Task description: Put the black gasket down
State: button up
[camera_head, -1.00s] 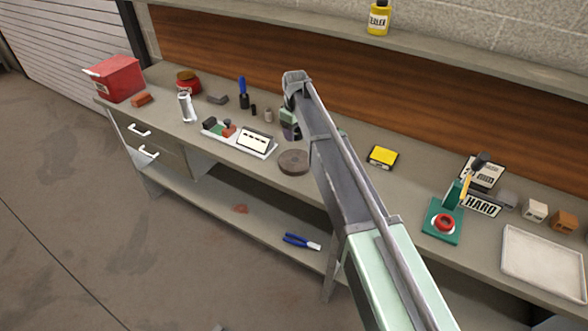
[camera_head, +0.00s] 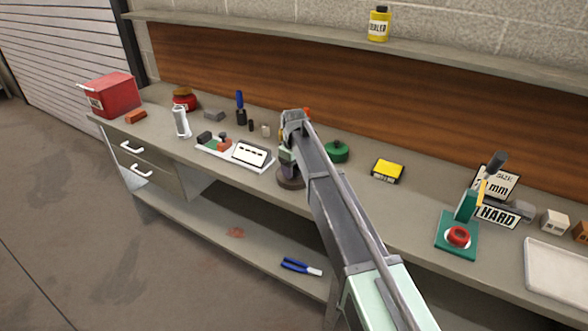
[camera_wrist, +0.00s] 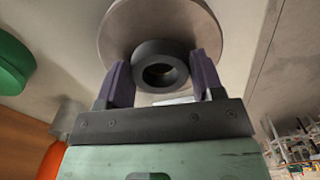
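The black gasket (camera_wrist: 160,66) is a thick dark ring in the wrist view. It sits between the two purple-grey fingers of my gripper (camera_wrist: 163,78), which appear to touch it on both sides. Behind it in the wrist view is a round grey-brown disc (camera_wrist: 125,30). In the head view my gripper (camera_head: 290,168) is low over this disc (camera_head: 291,184) on the workbench. My gripper hides the gasket there. I cannot tell whether the gasket touches the disc.
A white tray (camera_head: 262,163) with small parts and a label card lies left of my gripper. A green round lidded thing (camera_head: 337,151) stands to the right, then a yellow box (camera_head: 387,171). A teal stand with a red ring (camera_head: 458,237) is farther right. Bench space lies between them.

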aim_at(294, 168)
jog(key=o, duration=0.4)
jog(key=shift+r, duration=0.1)
notch_tip(294, 168, up, 13)
jog(key=p, duration=1.3)
jog(key=s+d+m, duration=0.3)
jog(key=s+d, duration=0.4)
jog(key=s, duration=0.4)
jog(key=s+d+m, duration=0.4)
jog(key=s+d, duration=0.4)
jog(key=s, duration=0.3)
jog(key=s+d+m, duration=0.4)
jog(key=s+d, duration=0.4)
jog(key=s, duration=0.3)
jog(key=shift+s+f+b, duration=0.35)
jog(key=shift+f, duration=0.05)
